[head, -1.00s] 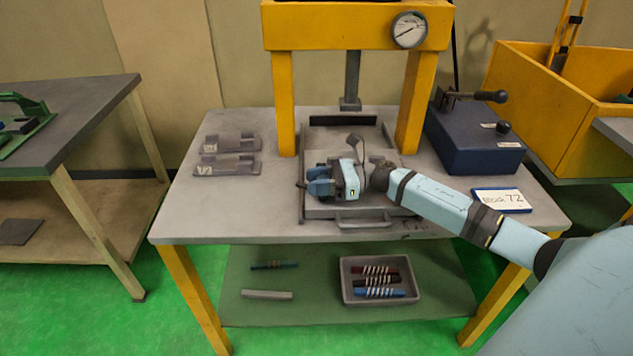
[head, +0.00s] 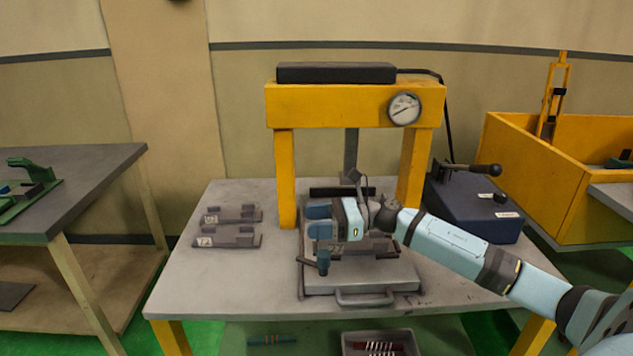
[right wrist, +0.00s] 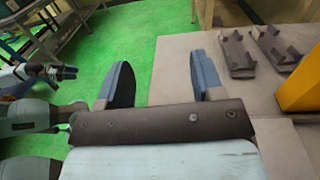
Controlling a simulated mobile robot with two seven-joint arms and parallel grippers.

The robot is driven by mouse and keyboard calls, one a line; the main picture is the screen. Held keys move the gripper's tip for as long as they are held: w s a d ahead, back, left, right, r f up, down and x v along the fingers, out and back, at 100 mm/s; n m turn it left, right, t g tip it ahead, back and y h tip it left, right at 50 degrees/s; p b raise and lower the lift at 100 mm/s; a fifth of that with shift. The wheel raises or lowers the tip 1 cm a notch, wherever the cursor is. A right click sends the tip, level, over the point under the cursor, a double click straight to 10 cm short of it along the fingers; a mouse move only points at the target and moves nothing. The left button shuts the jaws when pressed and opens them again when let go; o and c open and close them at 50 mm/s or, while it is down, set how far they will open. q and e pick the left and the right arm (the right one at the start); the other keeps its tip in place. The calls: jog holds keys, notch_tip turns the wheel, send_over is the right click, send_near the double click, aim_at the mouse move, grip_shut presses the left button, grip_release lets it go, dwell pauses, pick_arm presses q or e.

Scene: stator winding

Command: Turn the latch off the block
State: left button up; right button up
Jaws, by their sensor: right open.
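The block (head: 372,246) is a grey fixture on the flat metal plate under the yellow press, partly hidden by my right gripper and wrist. A dark latch with a blue-grey knob (head: 323,262) stands at the plate's left side, in front of the block. My right gripper (head: 318,220) is open, with its two blue fingers pointing left, a little above the knob and apart from it. In the right wrist view its fingers (right wrist: 162,83) are spread with nothing between them. At that view's left edge is what looks like my left arm; its jaws are unclear.
The yellow press (head: 345,105) with its gauge stands over the plate (head: 335,284). Two grey holders (head: 228,236) lie on the table's left. A dark blue lever box (head: 470,205) stands at right. The table's front left is clear.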

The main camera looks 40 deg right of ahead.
notch_tip(320, 180, up, 10)
dwell(0.3)
